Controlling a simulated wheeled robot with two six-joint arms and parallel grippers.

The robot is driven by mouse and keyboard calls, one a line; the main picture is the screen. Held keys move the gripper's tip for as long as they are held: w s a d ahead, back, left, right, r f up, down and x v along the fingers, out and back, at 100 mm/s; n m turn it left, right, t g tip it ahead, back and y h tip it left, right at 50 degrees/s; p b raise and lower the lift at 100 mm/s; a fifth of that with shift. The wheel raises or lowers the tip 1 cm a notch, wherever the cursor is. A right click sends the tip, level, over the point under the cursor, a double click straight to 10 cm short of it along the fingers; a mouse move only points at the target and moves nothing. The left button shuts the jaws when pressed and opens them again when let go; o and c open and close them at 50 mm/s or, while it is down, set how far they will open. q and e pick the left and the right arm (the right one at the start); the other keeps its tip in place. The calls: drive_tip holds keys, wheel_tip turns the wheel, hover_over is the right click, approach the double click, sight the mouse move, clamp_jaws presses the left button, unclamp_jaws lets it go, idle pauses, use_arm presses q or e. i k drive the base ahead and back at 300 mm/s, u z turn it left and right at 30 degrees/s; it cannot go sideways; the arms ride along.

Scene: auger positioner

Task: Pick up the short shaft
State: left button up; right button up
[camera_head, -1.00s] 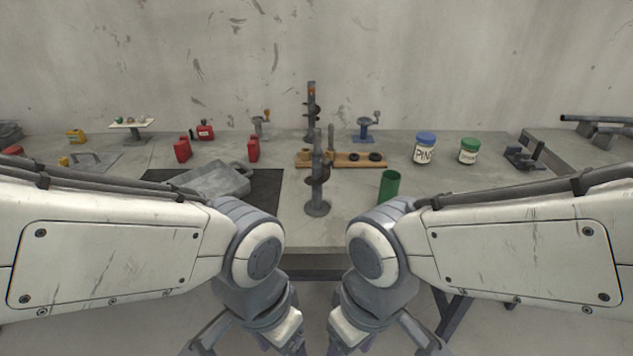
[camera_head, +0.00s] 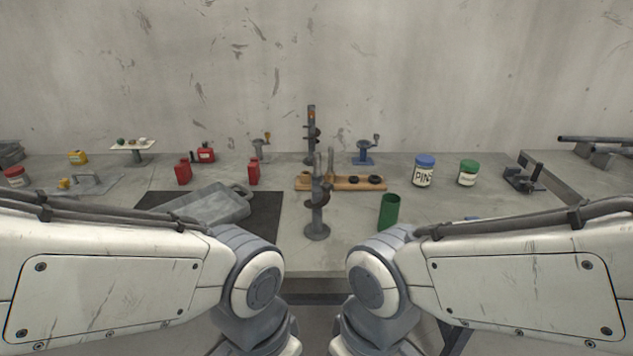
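No part is labelled as the short shaft. A thin grey upright shaft (camera_head: 331,162) stands at the wooden board (camera_head: 342,182), partly behind the front auger stand (camera_head: 317,200); it may be the short shaft, but I cannot tell. Dark rods (camera_head: 603,141) lie on a rack at the far right edge. Both my arms come in low from the sides and bend down at the front of the table. Both grippers are below the picture, so their fingers are hidden.
A second auger stand (camera_head: 311,135) is at the back. A green cup (camera_head: 389,211), blue-lidded jar (camera_head: 424,171) and green-lidded jar (camera_head: 467,173) stand to the right.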

sight(316, 156)
drive_tip(key=z, duration=2.4)
drive_tip(key=i, duration=1.9)
drive_tip(key=u, duration=3.6)
